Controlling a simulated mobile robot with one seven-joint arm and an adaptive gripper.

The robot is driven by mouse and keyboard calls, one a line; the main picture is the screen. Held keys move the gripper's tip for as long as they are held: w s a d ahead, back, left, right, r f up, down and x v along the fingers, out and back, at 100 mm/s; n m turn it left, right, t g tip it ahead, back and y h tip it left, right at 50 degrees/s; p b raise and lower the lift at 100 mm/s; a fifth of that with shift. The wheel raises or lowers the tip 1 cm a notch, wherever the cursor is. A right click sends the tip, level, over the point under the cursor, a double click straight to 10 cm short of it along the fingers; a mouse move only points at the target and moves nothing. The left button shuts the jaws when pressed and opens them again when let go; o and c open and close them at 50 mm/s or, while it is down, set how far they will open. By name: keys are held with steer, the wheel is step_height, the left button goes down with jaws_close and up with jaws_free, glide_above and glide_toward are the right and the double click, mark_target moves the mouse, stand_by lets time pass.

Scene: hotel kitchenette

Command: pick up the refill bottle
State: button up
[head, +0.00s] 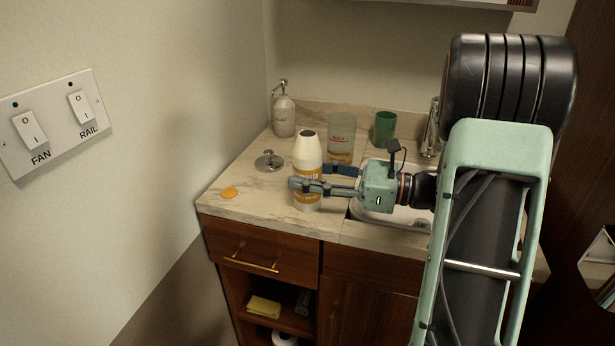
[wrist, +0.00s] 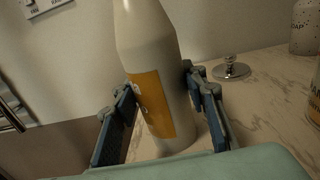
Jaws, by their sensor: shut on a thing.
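The refill bottle, a white bottle with an orange label and a dark open top (head: 307,150), is upright near the front edge of the counter, left of the sink. It also fills the middle of the wrist view (wrist: 150,45), slightly tilted in that picture. My gripper (head: 307,186) reaches in from the right, with its fingers on either side of the bottle's lower body, shut on it. In the wrist view the fingers (wrist: 165,110) flank the label. I cannot tell whether the base touches the counter.
On the counter (head: 255,205) are a soap dispenser (head: 284,117), a metal stopper (head: 268,161), an orange spot (head: 229,193), a pale container with an orange band (head: 341,135) close behind the bottle, and a green cup (head: 384,129). The sink (head: 405,216) and faucet (head: 431,130) are right.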

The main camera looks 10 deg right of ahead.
steer(key=shift+r, duration=0.1)
steer(key=shift+c, duration=0.2)
steer(key=shift+r, duration=0.65)
steer(key=s+r+p, duration=0.2)
steer(key=s+r, duration=0.9)
steer(key=s, duration=0.2)
steer(key=w+d+f+m+t+h+b, duration=0.1)
steer(key=w+m+t+h+b, duration=0.3)
steer(key=w, duration=0.8)
steer(key=w+d+f+m+t+h+b, duration=0.2)
steer(key=w+f+m+t+h+b, duration=0.2)
steer(key=w+b, duration=0.5)
steer(key=w+m+h, duration=0.1)
steer(key=w+h, duration=0.1)
steer(key=w, duration=0.2)
steer(key=shift+w+d+t+h, duration=0.25)
steer(key=shift+d+t+h, duration=0.05)
steer(key=shift+t, duration=0.1)
steer(key=shift+r+m, duration=0.15)
steer(key=shift+m, duration=0.25)
